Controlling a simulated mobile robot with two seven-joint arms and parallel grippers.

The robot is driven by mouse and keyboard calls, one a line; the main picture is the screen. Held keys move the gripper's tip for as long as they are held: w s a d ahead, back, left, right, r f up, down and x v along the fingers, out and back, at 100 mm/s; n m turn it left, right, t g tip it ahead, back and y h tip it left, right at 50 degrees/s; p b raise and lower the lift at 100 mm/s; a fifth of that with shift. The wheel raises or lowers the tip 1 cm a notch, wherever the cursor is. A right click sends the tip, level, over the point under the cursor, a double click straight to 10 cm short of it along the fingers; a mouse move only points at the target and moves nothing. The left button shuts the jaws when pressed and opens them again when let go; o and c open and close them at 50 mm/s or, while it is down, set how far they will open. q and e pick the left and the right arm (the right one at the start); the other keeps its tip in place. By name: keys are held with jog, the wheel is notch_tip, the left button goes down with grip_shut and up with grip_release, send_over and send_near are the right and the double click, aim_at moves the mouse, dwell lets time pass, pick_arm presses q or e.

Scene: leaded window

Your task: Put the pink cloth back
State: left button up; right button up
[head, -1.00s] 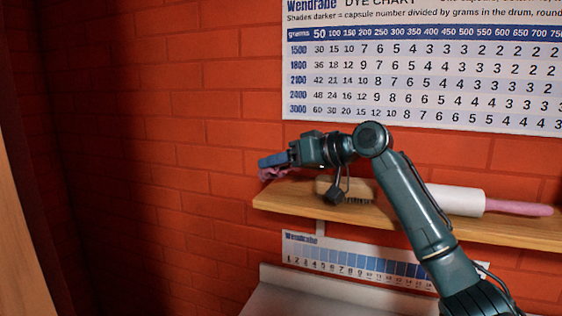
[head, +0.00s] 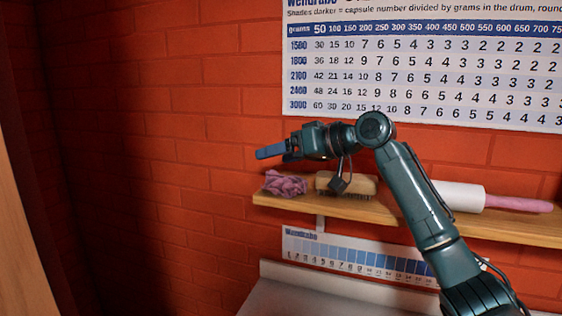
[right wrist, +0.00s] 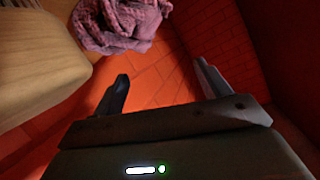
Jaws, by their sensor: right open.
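The pink cloth (head: 285,184) lies crumpled on the left end of the wooden shelf (head: 400,218), left of a brush. My right gripper (head: 270,151) is above and slightly left of the cloth, apart from it, with nothing between its fingers. In the right wrist view the open fingers (right wrist: 160,85) show with brick wall between them, and the cloth (right wrist: 120,24) is beyond them at the top. My left gripper is not in view.
A wooden brush (head: 345,183) stands on the shelf right of the cloth, close under my right wrist. A white roller with a pink handle (head: 518,205) lies further right. A dye chart (head: 430,60) hangs above; a smaller chart (head: 350,262) is below the shelf.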

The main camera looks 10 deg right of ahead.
jog(key=b+v, duration=0.2)
jog(key=v, duration=0.9)
jog(key=shift+s+d, duration=0.2)
jog(key=shift+d, duration=0.05)
